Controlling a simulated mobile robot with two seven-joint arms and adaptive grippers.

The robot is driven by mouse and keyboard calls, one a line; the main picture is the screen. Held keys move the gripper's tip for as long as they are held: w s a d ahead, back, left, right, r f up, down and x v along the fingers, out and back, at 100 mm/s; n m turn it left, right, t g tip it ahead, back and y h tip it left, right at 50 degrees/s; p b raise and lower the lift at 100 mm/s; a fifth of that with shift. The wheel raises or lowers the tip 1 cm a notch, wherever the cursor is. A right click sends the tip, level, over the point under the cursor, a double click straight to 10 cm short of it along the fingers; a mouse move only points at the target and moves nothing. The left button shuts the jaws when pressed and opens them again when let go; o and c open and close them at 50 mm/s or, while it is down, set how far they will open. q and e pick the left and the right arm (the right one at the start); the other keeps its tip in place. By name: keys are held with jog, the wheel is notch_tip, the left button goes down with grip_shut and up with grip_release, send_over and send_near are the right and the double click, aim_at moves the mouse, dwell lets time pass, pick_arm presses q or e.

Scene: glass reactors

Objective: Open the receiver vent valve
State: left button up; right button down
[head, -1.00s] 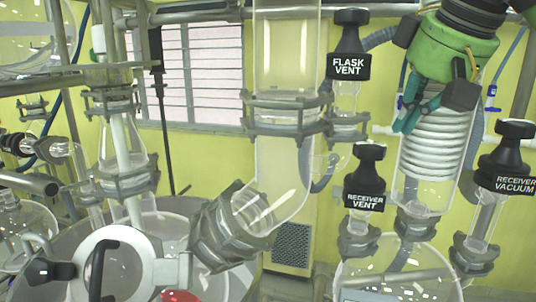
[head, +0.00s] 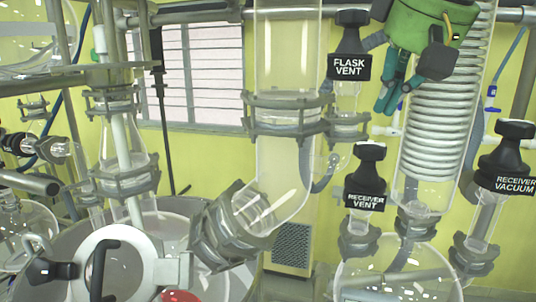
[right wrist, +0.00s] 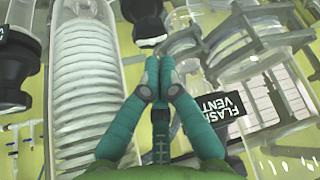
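The receiver vent valve (head: 367,178) has a black knob and a white-lettered label. It stands upright on the glass receiver at lower right of the head view. My right gripper (head: 386,104), green with teal fingers, is above it and slightly to its right, apart from it. In the right wrist view the fingertips (right wrist: 160,68) are together with nothing between them. A black knob (right wrist: 143,12) shows beyond them at the top edge, probably the receiver vent, but its label is not readable there. My left gripper is not in view.
The flask vent (head: 350,45) stands close to the left of my right gripper. The coiled condenser (head: 440,125) is just right of it, and the receiver vacuum valve (head: 507,160) is farther right. A glass column (head: 285,50) stands left of the vents.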

aim_at(382, 145)
jog(key=shift+f+b, duration=1.2)
jog(key=shift+f, duration=2.3)
jog(key=shift+w+d+r+p, duration=0.15)
jog(key=shift+r+p, duration=0.05)
jog(key=shift+p, duration=0.45)
jog(key=shift+w+d+f+p, duration=0.1)
jog(key=shift+w+d+p, duration=0.2)
jog(key=shift+d, duration=0.4)
jog(key=shift+w+d+f+p, duration=0.1)
jog(key=shift+w+d+p, duration=0.15)
jog(key=shift+d, duration=0.4)
jog(key=shift+s+d, duration=0.1)
jog(key=shift+d, duration=0.05)
